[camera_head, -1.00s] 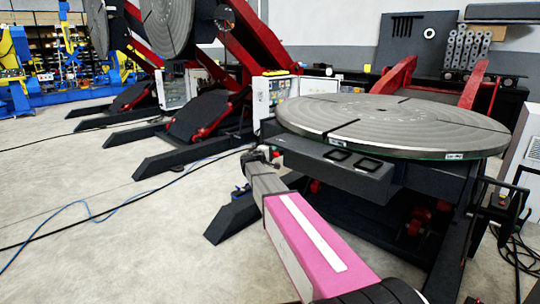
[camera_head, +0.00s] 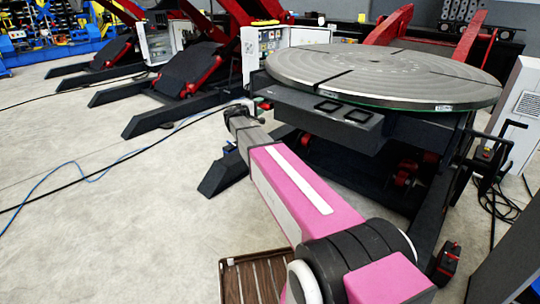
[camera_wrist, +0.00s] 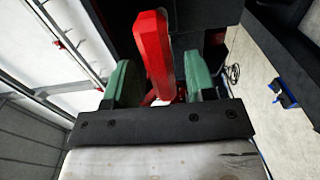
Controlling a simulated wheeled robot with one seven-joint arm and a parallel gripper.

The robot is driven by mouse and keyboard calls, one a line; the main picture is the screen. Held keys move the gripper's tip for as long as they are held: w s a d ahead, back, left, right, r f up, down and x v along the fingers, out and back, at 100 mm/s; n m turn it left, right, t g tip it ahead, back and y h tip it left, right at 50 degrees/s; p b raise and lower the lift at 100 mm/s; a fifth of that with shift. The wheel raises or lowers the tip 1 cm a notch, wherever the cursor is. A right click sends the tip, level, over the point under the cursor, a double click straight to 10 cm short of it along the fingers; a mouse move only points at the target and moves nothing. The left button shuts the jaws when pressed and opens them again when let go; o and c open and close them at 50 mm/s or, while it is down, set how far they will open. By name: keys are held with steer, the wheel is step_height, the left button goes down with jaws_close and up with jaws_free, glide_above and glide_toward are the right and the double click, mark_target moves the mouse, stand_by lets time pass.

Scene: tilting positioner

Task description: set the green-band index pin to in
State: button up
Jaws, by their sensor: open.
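The round grey tilting table (camera_head: 390,75) lies level on its dark frame, and a green line runs along its rim. My gripper (camera_head: 236,112) is at the left end of the dark beam under the table. Small red and green parts (camera_head: 264,104) show just beyond it; I cannot tell whether these include the green-band index pin. In the wrist view my gripper (camera_wrist: 160,68) is open with its two green fingers apart. A red bar (camera_wrist: 152,45) shows between them in the picture; I cannot tell how far beyond them it is. No green band is clear.
A white control box (camera_head: 265,50) stands behind the table's left side. A crank-like black handle (camera_head: 492,150) and a white cabinet (camera_head: 518,105) are at the right. Cables (camera_head: 85,170) lie on the floor.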

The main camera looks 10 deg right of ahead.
steer(key=s+v, duration=0.1)
steer(key=v, duration=1)
steer(key=s+d+f+m+g+y, duration=0.2)
steer(key=s+d+f+g+y, duration=0.1)
steer(key=s+f, duration=0.4)
steer(key=s+d+f+m+g+y, duration=0.1)
steer(key=s+d+f+g+y, duration=0.2)
steer(key=s+d+f, duration=0.3)
steer(key=shift+s+d+f+m+g+y, duration=0.35)
steer(key=shift+s+f+g, duration=0.6)
steer(key=shift+f, duration=1.15)
steer(key=shift+s+t, duration=0.2)
steer(key=shift+t, duration=0.05)
steer(key=s+a+f+m+g+y, duration=0.1)
steer(key=s+f+y, duration=0.2)
steer(key=s, duration=0.5)
steer(key=s+a+f+m+g+y, duration=0.1)
steer(key=s+f+y, duration=0.3)
steer(key=s, duration=0.4)
steer(key=shift+a+m+g+y, duration=0.25)
steer(key=shift+m+g+y, duration=0.2)
steer(key=shift+m+g, duration=0.25)
